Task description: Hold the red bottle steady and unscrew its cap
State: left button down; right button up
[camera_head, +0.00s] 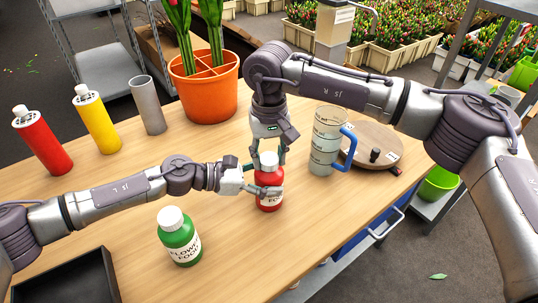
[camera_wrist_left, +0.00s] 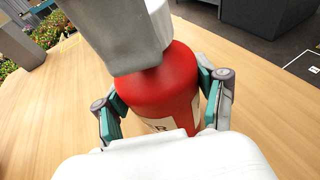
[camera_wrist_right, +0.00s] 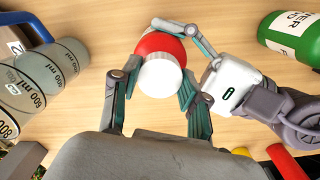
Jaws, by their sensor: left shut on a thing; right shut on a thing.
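The red bottle (camera_head: 269,190) stands upright on the wooden table (camera_head: 130,190), with a white cap (camera_head: 269,160) on its top. My left gripper (camera_head: 266,190) is shut around the bottle's body from the left; its teal pads press the red sides in the left wrist view (camera_wrist_left: 165,105). My right gripper (camera_head: 267,158) comes down from above and is shut on the white cap. In the right wrist view the cap (camera_wrist_right: 161,76) sits between the fingers, over the red bottle top (camera_wrist_right: 160,44). Whether the cap has turned on the neck cannot be told.
A green bottle (camera_head: 179,238) stands in front of my left arm. A measuring jug (camera_head: 326,142) with a blue handle stands to the right, near a round board (camera_head: 372,146). An orange pot (camera_head: 205,95), grey cylinder (camera_head: 148,105), yellow bottle (camera_head: 97,121) and tilted-looking red bottle (camera_head: 44,143) stand behind.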

aim_at(269, 158)
jog(key=shift+r, duration=0.25)
jog(key=shift+r, duration=0.85)
jog(key=shift+r, duration=2.05)
pick_arm(q)
grip_release()
jog(key=shift+a, duration=0.1)
